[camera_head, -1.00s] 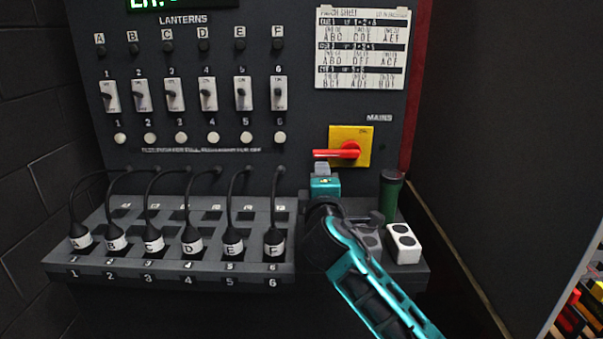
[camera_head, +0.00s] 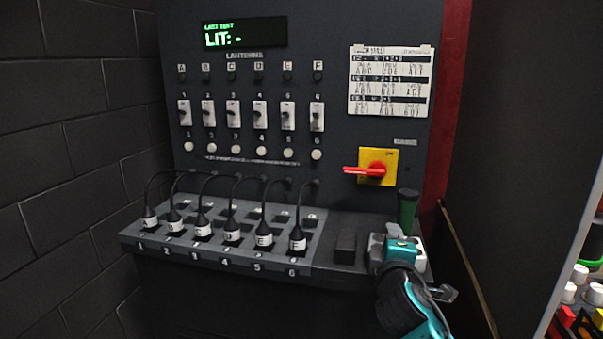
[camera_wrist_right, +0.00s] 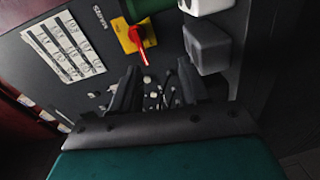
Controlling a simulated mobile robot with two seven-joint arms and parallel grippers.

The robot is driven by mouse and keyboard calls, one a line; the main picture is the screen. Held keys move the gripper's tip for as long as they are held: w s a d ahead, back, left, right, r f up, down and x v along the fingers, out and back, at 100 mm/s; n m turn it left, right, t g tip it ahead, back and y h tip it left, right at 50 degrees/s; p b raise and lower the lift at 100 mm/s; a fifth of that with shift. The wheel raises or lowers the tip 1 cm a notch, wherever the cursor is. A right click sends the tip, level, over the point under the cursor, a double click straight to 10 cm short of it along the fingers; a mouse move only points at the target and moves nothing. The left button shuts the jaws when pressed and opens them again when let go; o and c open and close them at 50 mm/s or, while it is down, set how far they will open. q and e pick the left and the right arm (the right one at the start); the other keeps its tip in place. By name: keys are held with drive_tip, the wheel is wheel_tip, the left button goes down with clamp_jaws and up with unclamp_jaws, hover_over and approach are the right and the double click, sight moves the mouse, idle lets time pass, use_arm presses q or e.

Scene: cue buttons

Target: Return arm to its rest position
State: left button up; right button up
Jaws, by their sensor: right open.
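My right gripper (camera_head: 394,234) and its teal wrist reach in from the lower right of the head view. It is beside the white box on the console's right end and partly hides that box. In the right wrist view, its two dark fingers (camera_wrist_right: 158,88) are apart, with no object visible between them. The red rotary handle (camera_head: 366,171) on its yellow plate is above and left of the gripper, apart from it; it also shows in the right wrist view (camera_wrist_right: 139,42). My left gripper is not in view.
Several lettered plugs (camera_head: 233,233) stand in numbered sockets on the console ledge. Switches (camera_head: 260,115) and a display (camera_head: 244,34) reading "LIT: -" are above. A green cylinder (camera_head: 407,209) and white box (camera_head: 418,263) stand close to the gripper. A dark wall is at right.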

drive_tip(key=s+a+f+m+g+y, duration=0.15)
drive_tip(key=s+f+m, duration=0.25)
drive_tip(key=s+f, duration=0.65)
drive_tip(key=s+f+m+g+y, duration=0.3)
drive_tip(key=s+f, duration=0.5)
drive_tip(key=f, duration=0.5)
drive_tip(key=s+d+f+m+g, duration=0.1)
drive_tip(key=s+f+m, duration=0.3)
drive_tip(key=s, duration=0.7)
drive_tip(key=shift+s+d+f+m, duration=0.2)
drive_tip(key=shift+s+m, duration=0.1)
drive_tip(key=shift+m, duration=0.3)
drive_tip(key=shift+g+y, duration=0.25)
